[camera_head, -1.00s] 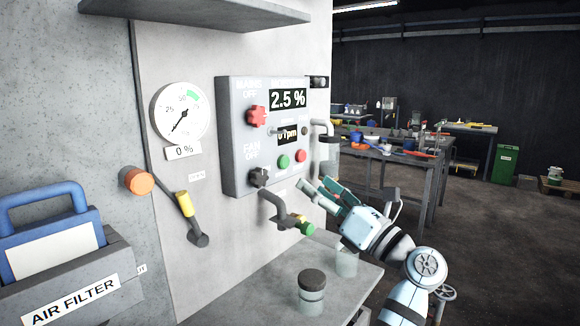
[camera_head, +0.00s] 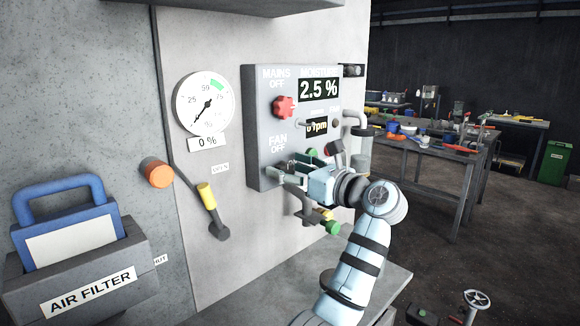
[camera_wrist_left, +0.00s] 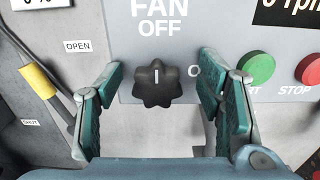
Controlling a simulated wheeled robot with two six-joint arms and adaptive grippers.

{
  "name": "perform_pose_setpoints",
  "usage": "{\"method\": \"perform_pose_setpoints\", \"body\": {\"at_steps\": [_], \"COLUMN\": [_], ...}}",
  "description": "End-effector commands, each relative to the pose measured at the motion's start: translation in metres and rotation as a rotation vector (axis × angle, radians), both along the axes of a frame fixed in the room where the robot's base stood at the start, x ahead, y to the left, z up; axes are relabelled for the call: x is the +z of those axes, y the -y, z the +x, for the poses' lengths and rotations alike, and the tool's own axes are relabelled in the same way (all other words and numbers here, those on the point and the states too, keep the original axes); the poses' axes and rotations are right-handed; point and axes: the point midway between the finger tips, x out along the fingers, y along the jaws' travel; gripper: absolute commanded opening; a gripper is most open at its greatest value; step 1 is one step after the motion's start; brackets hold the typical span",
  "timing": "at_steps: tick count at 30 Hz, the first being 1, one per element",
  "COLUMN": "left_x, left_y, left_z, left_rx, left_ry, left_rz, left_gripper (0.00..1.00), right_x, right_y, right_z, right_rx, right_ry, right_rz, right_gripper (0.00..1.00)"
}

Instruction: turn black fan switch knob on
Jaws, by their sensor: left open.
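The black fan switch knob (camera_wrist_left: 157,84) shows in the left wrist view under the "FAN OFF" label, with its white mark upright. My left gripper (camera_wrist_left: 160,78) is open, with one teal finger on each side of the knob and a visible gap to both. In the head view the left gripper (camera_head: 284,170) is at the lower left of the grey control panel (camera_head: 259,100) and largely hides the knob. My right gripper is not in view.
A red mains knob (camera_head: 284,106) is above, marked off. Green (camera_wrist_left: 257,67) and red (camera_wrist_left: 309,69) buttons are to the right of the knob. A pipe with a green-ended valve (camera_head: 331,227) is below. A yellow-handled lever (camera_head: 207,196) is at left.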

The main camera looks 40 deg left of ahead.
Motion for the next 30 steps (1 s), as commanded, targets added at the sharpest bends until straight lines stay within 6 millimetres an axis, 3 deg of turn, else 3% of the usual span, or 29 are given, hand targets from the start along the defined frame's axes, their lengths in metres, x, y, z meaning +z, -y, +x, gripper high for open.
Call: {"method": "perform_pose_setpoints", "body": {"at_steps": [8, 17, 30], "left_x": [-0.0004, -0.0003, 0.0012], "left_y": [-0.0026, -0.0023, -0.0021], "left_z": [0.0003, 0.0003, 0.0013], "left_rx": [0.000, 0.000, 0.000], "left_ry": [-0.001, -0.001, -0.079], "left_rz": [0.000, 0.001, 0.008], "left_gripper": [0.61, 0.13, 0.12], "right_x": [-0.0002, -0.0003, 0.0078], "right_y": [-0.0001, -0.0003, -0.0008], "right_z": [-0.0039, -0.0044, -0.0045], "right_rx": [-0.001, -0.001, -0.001], "right_ry": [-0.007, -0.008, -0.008], "right_rz": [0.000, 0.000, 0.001], "right_gripper": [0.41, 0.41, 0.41]}}
